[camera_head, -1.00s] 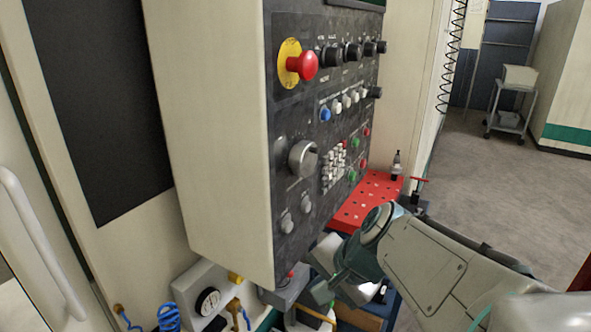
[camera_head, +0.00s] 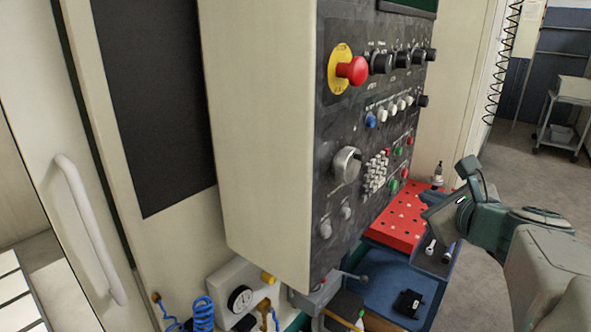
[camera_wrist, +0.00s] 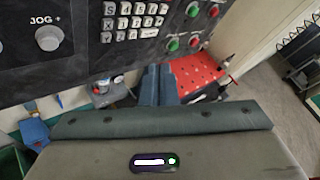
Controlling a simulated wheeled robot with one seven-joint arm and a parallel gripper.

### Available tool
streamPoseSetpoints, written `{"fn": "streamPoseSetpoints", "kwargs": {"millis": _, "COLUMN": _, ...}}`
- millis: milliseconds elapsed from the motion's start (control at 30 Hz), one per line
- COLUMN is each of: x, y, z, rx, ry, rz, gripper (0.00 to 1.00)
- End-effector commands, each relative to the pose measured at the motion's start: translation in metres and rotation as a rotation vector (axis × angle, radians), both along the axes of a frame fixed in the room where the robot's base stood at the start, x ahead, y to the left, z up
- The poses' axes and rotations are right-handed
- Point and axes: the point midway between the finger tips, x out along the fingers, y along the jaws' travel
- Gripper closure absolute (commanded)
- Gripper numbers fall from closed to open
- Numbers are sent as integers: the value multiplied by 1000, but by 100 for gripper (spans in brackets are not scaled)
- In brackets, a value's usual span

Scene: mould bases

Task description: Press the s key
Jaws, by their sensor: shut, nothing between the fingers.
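The keypad (camera_head: 375,173) of small white keys is on the dark face of the control panel (camera_head: 345,125) in the head view; single letters are too small to read there. My gripper (camera_head: 427,198) is to the right of the keypad, apart from the panel. Its closed fingers (camera_wrist: 157,84) show below the keypad in the wrist view, with nothing between them.
A red emergency button (camera_head: 352,70) and a large grey knob (camera_head: 346,165) stick out from the panel. Green and red buttons lie right of the keypad. A red perforated plate (camera_head: 400,222) and a blue tray (camera_head: 390,275) are below. Open floor lies to the right.

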Motion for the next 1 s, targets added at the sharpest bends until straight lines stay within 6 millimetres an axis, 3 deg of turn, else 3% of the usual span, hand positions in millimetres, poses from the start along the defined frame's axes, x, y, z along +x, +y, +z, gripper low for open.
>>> {"fn": "streamPoseSetpoints", "kwargs": {"millis": 367, "x": 6, "y": 6, "z": -1, "rx": -5, "ry": 2, "rz": 4, "gripper": 100}}
{"fn": "streamPoseSetpoints", "kwargs": {"millis": 1000, "x": 57, "y": 61, "z": -1, "rx": -5, "ry": 2, "rz": 4, "gripper": 100}}
